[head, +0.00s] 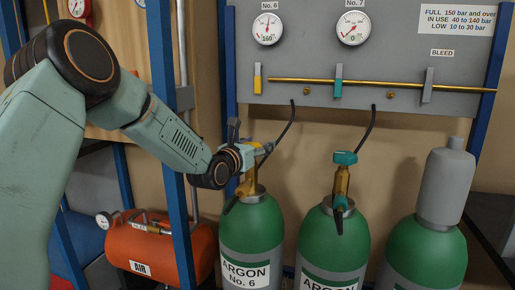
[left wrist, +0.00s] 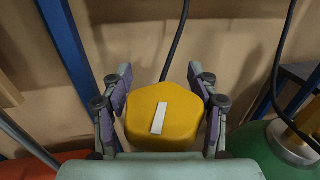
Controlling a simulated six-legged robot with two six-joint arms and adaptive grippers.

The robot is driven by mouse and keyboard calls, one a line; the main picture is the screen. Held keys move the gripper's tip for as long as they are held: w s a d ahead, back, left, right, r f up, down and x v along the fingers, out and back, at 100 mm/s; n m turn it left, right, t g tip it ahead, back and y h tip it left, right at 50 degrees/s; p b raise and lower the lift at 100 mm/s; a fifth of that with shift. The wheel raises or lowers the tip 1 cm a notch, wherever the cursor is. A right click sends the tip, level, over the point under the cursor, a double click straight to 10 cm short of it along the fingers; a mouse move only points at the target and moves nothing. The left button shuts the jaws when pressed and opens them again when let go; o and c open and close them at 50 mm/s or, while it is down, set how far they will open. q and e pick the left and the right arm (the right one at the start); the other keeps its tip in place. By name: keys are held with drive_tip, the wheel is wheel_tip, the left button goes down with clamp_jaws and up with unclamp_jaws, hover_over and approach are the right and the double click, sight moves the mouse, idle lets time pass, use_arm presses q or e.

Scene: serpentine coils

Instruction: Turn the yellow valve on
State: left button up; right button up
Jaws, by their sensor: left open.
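The yellow valve is a rounded, lobed knob (left wrist: 150,122) with a white bar mark, in the left wrist view. The bar runs almost straight up the picture, its top leaning slightly right. In the head view the knob is mostly hidden by my left gripper (head: 250,152), on top of the green cylinder labelled ARGON No. 6 (head: 252,228). My left gripper is open, one finger on each side of the knob in the left wrist view (left wrist: 160,78). Whether the fingers touch it I cannot tell. My right gripper is not in view.
A second green cylinder (head: 333,245) with a teal knob (head: 345,158) stands to the right, then a capped one (head: 428,250). A grey panel (head: 300,70) above carries gauges, levers and a brass pipe. A blue post (head: 172,160) stands close to my left forearm.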

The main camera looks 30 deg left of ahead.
use_arm(q)
drive_tip(key=shift+d+r, duration=0.15)
drive_tip(key=shift+d, duration=0.05)
drive_tip(key=shift+w+a, duration=0.1)
drive_tip(key=c, duration=1)
